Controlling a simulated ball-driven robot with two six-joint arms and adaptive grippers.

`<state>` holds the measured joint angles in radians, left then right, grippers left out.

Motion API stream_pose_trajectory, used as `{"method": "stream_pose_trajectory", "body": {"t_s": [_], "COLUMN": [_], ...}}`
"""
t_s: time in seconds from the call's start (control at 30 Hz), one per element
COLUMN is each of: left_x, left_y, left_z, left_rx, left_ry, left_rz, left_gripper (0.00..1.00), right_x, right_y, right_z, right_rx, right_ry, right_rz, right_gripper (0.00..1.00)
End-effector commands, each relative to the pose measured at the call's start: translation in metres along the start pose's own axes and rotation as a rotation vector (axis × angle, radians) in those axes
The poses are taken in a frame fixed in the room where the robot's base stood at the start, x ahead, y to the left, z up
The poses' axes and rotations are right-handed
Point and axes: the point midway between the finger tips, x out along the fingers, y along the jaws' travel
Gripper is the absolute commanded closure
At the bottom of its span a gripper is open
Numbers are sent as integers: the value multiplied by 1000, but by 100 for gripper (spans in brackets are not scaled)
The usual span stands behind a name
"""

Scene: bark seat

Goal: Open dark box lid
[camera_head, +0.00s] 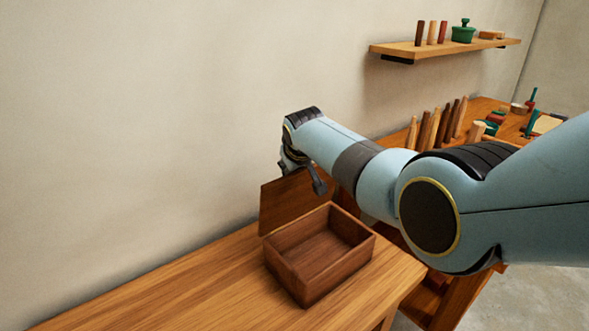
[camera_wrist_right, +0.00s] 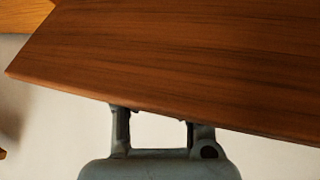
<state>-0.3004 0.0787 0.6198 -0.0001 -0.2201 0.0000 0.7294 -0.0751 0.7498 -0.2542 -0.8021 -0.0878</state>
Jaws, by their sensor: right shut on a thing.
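The dark wooden box (camera_head: 318,277) stands on the wooden bench, its empty inside showing. Its lid (camera_head: 283,205) is raised, standing steeply at the back left side of the box. My right gripper (camera_head: 305,178) is at the lid's upper edge, shut on it. In the right wrist view the lid (camera_wrist_right: 180,60) fills the upper part, and the fingers of my right gripper (camera_wrist_right: 162,117) meet its lower edge there. The fingertips are partly hidden by the lid. My left gripper is not in view.
The bench top (camera_head: 190,285) is clear left of the box. A plain wall (camera_head: 150,120) stands close behind the lid. A wall shelf (camera_head: 440,46) with small items is at the upper right. Wooden pegs (camera_head: 435,128) and other items stand behind my right arm.

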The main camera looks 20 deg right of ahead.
Motion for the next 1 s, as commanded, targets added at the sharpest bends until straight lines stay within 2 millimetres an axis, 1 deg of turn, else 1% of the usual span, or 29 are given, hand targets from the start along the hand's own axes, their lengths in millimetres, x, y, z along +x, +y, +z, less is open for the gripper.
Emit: {"method": "stream_pose_trajectory", "body": {"t_s": [0.03,0.5,0.53,0.6,0.87,1.0], "left_x": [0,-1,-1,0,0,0], "left_y": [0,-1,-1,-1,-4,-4], "left_z": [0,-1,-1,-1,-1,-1], "left_rx": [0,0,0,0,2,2], "left_ry": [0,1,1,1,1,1], "left_rz": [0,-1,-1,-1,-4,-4], "left_gripper": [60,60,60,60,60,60], "right_x": [-4,-4,-4,-4,-2,-2], "right_y": [-3,-3,-3,-3,-2,-1], "right_z": [-12,-12,-12,-12,-6,-4], "right_rx": [4,4,4,4,2,1], "right_ry": [22,22,22,21,10,7], "right_rz": [-6,-6,-6,-6,-3,-2], "right_gripper": [100,100,94,84,50,49]}}
